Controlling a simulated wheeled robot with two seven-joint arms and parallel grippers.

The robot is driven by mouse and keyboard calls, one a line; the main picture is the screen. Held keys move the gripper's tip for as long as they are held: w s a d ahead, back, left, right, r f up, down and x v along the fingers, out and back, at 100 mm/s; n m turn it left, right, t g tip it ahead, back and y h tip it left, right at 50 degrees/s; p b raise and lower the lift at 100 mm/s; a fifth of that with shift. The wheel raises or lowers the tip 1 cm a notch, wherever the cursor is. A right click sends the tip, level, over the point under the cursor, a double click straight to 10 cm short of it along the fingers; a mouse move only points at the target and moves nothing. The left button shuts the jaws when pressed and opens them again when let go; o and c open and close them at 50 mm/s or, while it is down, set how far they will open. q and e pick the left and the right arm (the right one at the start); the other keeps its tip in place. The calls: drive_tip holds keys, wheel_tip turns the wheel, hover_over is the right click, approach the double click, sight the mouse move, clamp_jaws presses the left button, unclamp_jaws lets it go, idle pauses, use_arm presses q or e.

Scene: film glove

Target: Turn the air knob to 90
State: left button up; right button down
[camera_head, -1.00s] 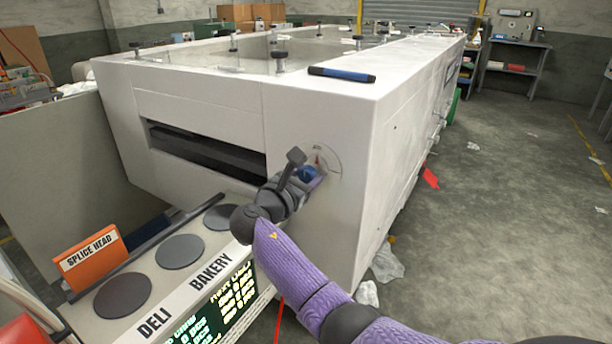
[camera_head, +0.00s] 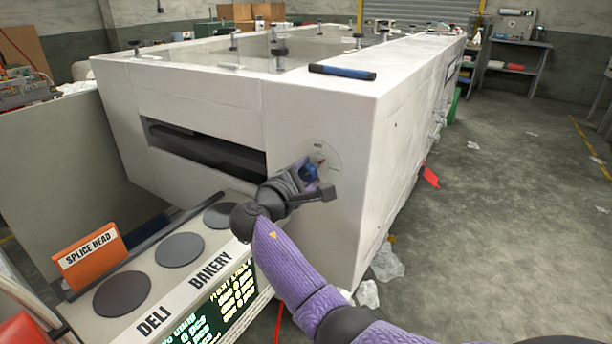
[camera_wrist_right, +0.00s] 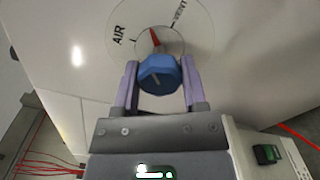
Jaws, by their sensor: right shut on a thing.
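The air knob (camera_wrist_right: 160,76) is blue and faceted, on a round white dial (camera_wrist_right: 190,30) marked "AIR" in the right wrist view. A red pointer (camera_wrist_right: 154,37) shows on the dial above the knob, near its top. In the head view the knob (camera_head: 311,173) is on the front face of the white machine (camera_head: 330,230), partly hidden by my gripper. My right gripper (camera_wrist_right: 160,80) is shut on the knob, one finger on each side. My left gripper is not in view.
A counter (camera_head: 190,310) with round dark plates, "DELI" and "BAKERY" labels and an orange "SPLICE HEAD" holder (camera_head: 90,258) stands at lower left. A blue-handled tool (camera_head: 342,72) lies on the machine's top edge. The floor at right is mostly open, with scraps.

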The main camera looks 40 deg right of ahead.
drive_tip(key=m, duration=0.1)
drive_tip(key=m+b, duration=0.1)
drive_tip(key=m, duration=0.1)
drive_tip(key=shift+f+m, duration=0.25)
drive_tip(key=shift+m, duration=0.15)
drive_tip(key=m+b, duration=0.1)
drive_tip(key=m, duration=0.2)
drive_tip(key=shift+b, duration=0.35)
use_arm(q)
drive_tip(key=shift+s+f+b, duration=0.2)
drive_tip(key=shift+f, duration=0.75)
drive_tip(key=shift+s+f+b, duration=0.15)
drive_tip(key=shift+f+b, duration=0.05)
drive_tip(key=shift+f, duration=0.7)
use_arm(e)
drive_tip(key=shift+r+m, duration=0.1)
drive_tip(key=shift+m, duration=0.7)
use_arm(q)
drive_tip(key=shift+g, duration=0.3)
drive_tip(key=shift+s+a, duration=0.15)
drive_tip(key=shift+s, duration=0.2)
use_arm(e)
drive_tip(key=shift+c, duration=0.7)
unclamp_jaws()
drive_tip(key=shift+r+m, duration=0.1)
drive_tip(key=shift+m, duration=0.2)
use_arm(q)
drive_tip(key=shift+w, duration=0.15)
